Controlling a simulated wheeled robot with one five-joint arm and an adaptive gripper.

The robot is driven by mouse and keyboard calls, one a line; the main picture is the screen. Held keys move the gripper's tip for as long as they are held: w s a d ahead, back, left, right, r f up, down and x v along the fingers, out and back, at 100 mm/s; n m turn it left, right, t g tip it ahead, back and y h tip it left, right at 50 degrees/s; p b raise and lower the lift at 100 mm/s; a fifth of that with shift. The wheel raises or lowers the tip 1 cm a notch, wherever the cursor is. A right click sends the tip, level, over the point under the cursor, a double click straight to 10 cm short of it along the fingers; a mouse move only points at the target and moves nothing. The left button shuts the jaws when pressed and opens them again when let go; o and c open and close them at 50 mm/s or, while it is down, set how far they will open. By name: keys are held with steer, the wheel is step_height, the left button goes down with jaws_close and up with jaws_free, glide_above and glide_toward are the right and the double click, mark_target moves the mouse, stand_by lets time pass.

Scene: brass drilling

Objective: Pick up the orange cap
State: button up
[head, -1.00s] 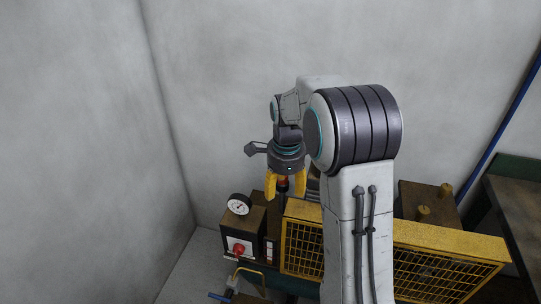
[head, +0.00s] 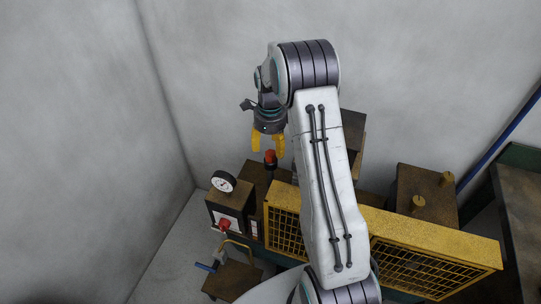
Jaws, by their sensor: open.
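A small orange-red cap (head: 270,156) sits on top of a dark upright post behind the yellow guard. My gripper (head: 267,150) has yellow fingers, points down and is open. It hangs at the cap's height in the picture, with one finger to the left and one to the right of the cap. I cannot tell whether the fingers stand around the cap or in front of or behind it, and no contact shows.
A yellow mesh guard (head: 410,240) runs along the front of the machine. A white dial gauge (head: 223,182) and a box with a red button (head: 225,224) stand at its left. Grey walls close the corner behind.

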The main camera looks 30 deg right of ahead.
mark_target(270, 153)
steer(key=shift+w+d+f+p, duration=0.15)
steer(key=shift+f+p, duration=0.35)
steer(key=shift+f, duration=1.55)
steer(key=shift+c, duration=0.4)
jaws_close()
